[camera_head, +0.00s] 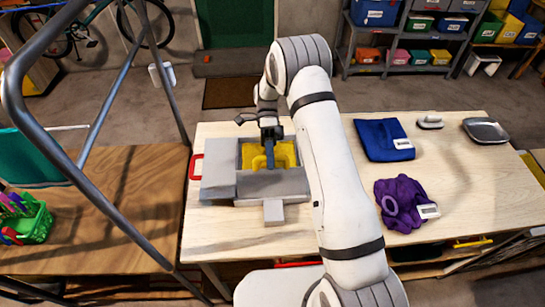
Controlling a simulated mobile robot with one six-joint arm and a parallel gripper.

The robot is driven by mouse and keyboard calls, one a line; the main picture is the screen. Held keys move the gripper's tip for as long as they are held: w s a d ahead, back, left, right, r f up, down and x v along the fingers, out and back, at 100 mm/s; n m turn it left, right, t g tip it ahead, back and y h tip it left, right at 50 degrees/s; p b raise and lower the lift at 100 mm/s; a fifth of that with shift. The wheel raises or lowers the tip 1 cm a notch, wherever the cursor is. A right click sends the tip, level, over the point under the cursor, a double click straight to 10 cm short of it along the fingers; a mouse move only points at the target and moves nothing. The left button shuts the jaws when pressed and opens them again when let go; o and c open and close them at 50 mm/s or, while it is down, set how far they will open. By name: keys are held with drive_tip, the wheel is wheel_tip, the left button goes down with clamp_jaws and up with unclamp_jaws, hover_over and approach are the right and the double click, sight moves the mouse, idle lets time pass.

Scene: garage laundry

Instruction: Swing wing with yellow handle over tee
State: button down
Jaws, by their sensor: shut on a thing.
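A grey folding board (218,183) lies on the pale wooden table, with a red handle (196,167) at its left edge. A yellow tee (286,153) shows in the middle of the board. My gripper (269,161) reaches down over the middle from the far side. Its dark fingers are shut on what looks like the yellow handle (258,163), which is hard to separate from the yellow cloth behind it. A grey panel (272,184) lies in front of the yellow area. My arm hides the right side of the board, and the wing's exact angle cannot be told.
To the right on the table (450,185) lie a folded blue garment (382,138), a purple garment (398,200), an iron-like object (430,121) and a grey dish (485,130). A metal frame (92,130) and a green basket (32,222) are at the left.

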drive_tip(key=shift+f+g, duration=0.35)
drive_tip(key=shift+g, duration=0.05)
drive_tip(key=shift+w+d, duration=0.1)
drive_tip(key=c, duration=1.6)
unclamp_jaws()
drive_tip(key=shift+c, duration=0.2)
drive_tip(key=shift+r, duration=0.25)
drive_tip(key=shift+r, duration=0.25)
wheel_tip(320, 180, up, 8)
drive_tip(key=shift+r+p, duration=0.1)
drive_tip(key=shift+p, duration=0.4)
drive_tip(key=shift+r+p, duration=0.5)
drive_tip(key=shift+r, duration=0.05)
